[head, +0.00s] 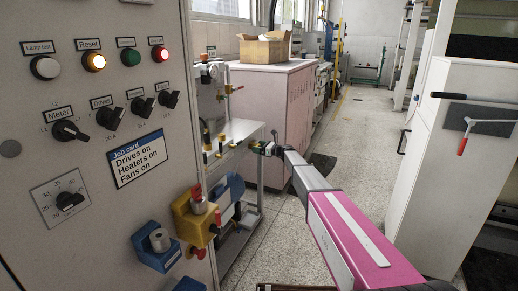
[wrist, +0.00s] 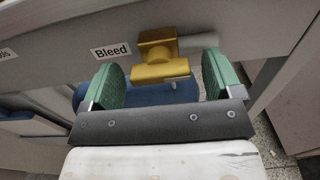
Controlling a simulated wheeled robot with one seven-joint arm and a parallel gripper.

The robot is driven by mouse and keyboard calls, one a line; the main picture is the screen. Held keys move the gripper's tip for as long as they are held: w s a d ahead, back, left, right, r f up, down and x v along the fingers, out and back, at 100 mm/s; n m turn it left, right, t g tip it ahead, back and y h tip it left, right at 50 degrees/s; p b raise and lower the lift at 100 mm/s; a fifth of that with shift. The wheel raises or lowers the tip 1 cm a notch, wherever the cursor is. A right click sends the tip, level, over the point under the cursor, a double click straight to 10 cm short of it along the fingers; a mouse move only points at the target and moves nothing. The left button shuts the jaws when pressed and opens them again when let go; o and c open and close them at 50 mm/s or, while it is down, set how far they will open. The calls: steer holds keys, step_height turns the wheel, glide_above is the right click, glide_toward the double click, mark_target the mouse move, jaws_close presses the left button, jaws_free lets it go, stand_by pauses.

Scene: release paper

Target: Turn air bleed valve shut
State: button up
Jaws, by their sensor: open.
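In the wrist view, a brass-yellow valve (wrist: 158,50) is mounted on a grey rail, right of a white label reading "Bleed" (wrist: 111,50). Its yellow handle (wrist: 161,73) lies nearly level across the view. My gripper (wrist: 163,76) is open, with one green pad to the left of the handle and one to the right. Gaps show on both sides, so neither pad touches it. In the head view my gripper (head: 267,149) is at the end of my pink and grey arm, by the metal stand (head: 243,129). The bleed valve cannot be made out there.
A control panel (head: 95,190) with knobs and lamps stands close on the left. Other small yellow valves (head: 207,143) sit on the stand. A pink cabinet (head: 270,100) with a cardboard box (head: 264,48) stands behind. The aisle floor (head: 365,125) is clear.

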steer(key=c, duration=0.9)
steer(key=shift+n, duration=0.5)
steer(key=shift+s+n, duration=0.1)
steer(key=shift+n, duration=8.3)
steer(key=o, duration=0.9)
